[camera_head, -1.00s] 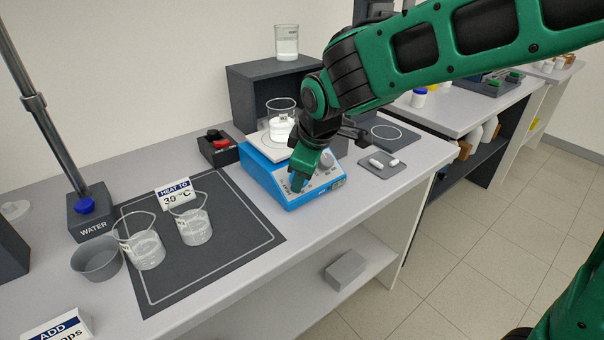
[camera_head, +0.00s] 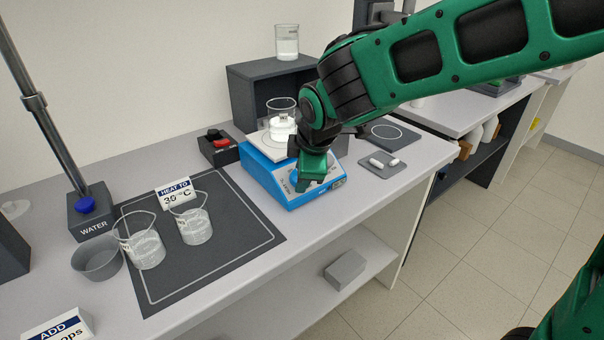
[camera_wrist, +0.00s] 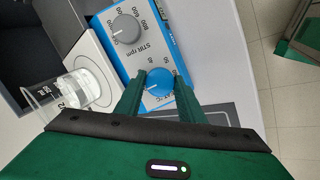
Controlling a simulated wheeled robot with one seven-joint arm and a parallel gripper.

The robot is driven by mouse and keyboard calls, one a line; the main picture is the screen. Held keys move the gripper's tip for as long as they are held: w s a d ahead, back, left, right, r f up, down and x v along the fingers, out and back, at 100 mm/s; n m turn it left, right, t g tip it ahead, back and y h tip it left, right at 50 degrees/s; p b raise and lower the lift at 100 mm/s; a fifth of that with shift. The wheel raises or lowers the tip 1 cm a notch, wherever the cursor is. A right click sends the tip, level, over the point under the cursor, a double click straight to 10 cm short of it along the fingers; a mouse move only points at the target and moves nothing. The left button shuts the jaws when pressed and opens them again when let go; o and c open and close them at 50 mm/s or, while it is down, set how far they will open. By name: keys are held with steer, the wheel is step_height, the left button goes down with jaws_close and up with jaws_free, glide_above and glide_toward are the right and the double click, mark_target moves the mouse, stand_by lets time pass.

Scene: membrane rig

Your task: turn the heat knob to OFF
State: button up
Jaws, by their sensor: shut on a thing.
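The blue heat knob (camera_wrist: 160,81) is on the front panel of the blue hotplate stirrer (camera_head: 262,176). In the wrist view my gripper (camera_wrist: 160,92) has its two green fingers on either side of this knob, shut on it. The scale around the knob is partly hidden by the fingers, and I cannot read the setting. The grey stir knob (camera_wrist: 126,29) is beside it on the same panel. In the head view my gripper (camera_head: 302,184) is at the panel and hides much of it.
A beaker (camera_head: 281,118) with clear liquid stands on the stirrer's white plate (camera_wrist: 92,68). A grey shelf box (camera_head: 243,98) is behind. A small box with a red switch (camera_head: 216,143) is at left. Two beakers stand on the dark mat (camera_head: 225,240). White pieces lie on a pad at right.

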steer(key=shift+w+d+r, duration=0.1)
steer(key=o, duration=1)
steer(key=shift+o, duration=0.2)
steer(key=v, duration=1)
steer(key=shift+r, duration=0.25)
